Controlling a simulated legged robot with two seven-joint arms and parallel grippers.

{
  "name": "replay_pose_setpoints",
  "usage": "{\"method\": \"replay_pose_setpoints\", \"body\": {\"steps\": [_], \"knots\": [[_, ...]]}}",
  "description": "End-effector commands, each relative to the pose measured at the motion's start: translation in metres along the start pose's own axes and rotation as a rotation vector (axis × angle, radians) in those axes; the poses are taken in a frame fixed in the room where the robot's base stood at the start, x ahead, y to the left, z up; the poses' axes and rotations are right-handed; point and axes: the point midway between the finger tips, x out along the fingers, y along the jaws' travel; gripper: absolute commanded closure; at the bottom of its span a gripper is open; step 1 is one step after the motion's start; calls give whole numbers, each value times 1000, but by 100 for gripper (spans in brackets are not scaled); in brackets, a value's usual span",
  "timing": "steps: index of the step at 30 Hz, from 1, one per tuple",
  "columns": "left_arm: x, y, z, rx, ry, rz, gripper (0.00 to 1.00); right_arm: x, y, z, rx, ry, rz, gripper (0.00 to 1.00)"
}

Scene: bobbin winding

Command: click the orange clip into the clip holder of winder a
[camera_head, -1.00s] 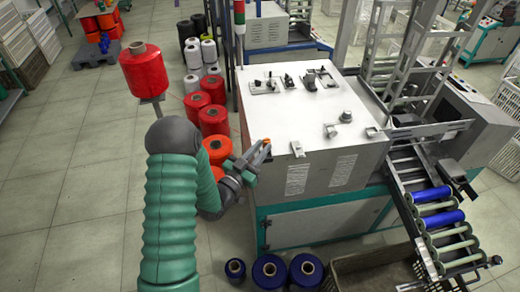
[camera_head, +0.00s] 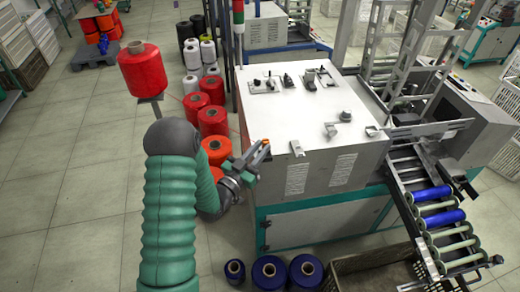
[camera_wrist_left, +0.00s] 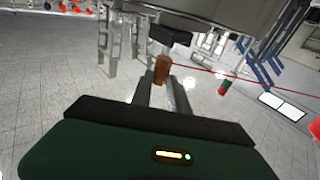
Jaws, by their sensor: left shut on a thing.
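The orange clip (camera_head: 266,148) is small and sits between the fingertips of my left gripper (camera_head: 257,157), which is shut on it. In the left wrist view the clip (camera_wrist_left: 162,68) looks orange-brown and stands at the ends of the two grey fingers. The gripper is beside the near left corner of the white-topped winder (camera_head: 310,130). A small grey fitting (camera_head: 297,149) is on the winder's near edge, right of the clip; I cannot tell if it is the clip holder. In the wrist view a dark block (camera_wrist_left: 170,36) shows beyond the clip, apart from it in the picture. My right gripper is out of view.
Several fittings stand on the winder's top. Red and orange yarn cones (camera_head: 213,122) stand on the floor left of it, and a red cone (camera_head: 145,68) is on a stand. Blue cones (camera_head: 270,271) and a crate (camera_head: 372,270) are in front. A roller conveyor (camera_head: 435,215) slopes down at right.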

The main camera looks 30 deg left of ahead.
Motion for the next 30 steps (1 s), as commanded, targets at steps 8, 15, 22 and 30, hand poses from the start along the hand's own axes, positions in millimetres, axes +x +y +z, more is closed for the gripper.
{"method": "replay_pose_setpoints", "body": {"steps": [8,15,22,30], "knots": [[-1,0,10,0,0,0,100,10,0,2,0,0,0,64],[-2,0,17,0,0,0,100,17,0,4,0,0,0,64],[-3,0,24,0,0,0,100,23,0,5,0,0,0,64],[-4,0,32,0,0,0,100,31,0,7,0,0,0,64]]}}
